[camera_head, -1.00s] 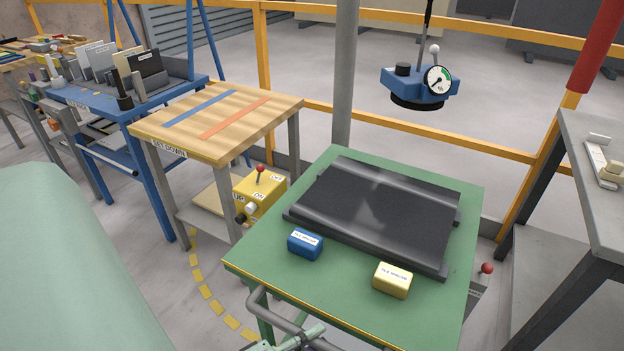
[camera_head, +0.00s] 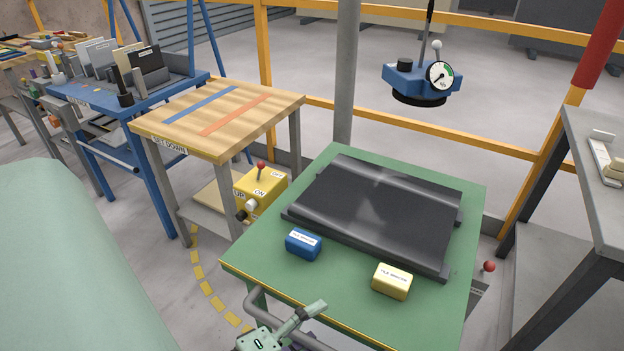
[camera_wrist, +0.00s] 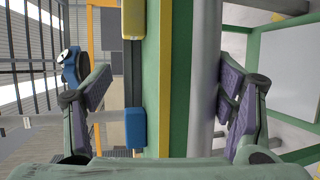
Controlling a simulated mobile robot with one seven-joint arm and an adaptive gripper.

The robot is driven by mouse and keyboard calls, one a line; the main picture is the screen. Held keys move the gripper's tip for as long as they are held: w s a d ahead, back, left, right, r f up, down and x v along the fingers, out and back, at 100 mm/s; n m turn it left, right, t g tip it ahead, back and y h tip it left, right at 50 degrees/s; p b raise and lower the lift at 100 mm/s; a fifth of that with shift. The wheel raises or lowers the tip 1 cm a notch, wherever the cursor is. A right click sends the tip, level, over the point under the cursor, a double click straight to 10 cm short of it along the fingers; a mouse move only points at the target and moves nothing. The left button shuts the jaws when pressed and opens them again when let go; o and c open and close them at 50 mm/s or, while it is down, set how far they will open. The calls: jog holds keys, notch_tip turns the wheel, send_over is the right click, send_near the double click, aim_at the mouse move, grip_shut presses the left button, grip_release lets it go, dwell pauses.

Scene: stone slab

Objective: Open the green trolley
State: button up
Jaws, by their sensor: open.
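The green trolley (camera_head: 330,300) stands in front of me, its flat green top edged with a yellow strip at the near side. A grey tubular handle (camera_head: 257,305) sticks out from its near side. My gripper (camera_head: 306,327) is at the bottom of the head view, at the handle, partly cut off. In the wrist view, my gripper (camera_wrist: 165,75) is open, its purple-padded fingers wide apart on either side of the grey bar (camera_wrist: 205,80) and the trolley's edge (camera_wrist: 166,90). I cannot tell whether a finger touches the bar.
A black ridged slab (camera_head: 375,210), a blue block (camera_head: 303,244) and a yellow block (camera_head: 392,281) lie on the trolley. A wooden-topped table (camera_head: 220,120) and yellow control box (camera_head: 260,192) stand left. A blue lifter (camera_head: 420,84) hangs behind. A grey bench (camera_head: 600,190) stands right.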

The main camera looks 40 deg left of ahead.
jog(key=o, duration=0.6)
jog(key=shift+y, duration=0.3)
jog(key=r, duration=0.6)
jog(key=shift+w+a, duration=0.2)
jog(key=shift+w, duration=0.1)
jog(key=shift+s+a+r+t, duration=0.1)
jog(key=shift+s+r+t, duration=0.2)
jog(key=shift+r, duration=0.35)
jog(key=shift+s+d+r, duration=0.2)
jog(key=shift+s, duration=0.05)
jog(key=c, duration=0.4)
jog(key=shift+d, duration=0.1)
jog(key=c, duration=0.6)
jog(key=shift+w+f, duration=0.15)
jog(key=shift+f, duration=0.35)
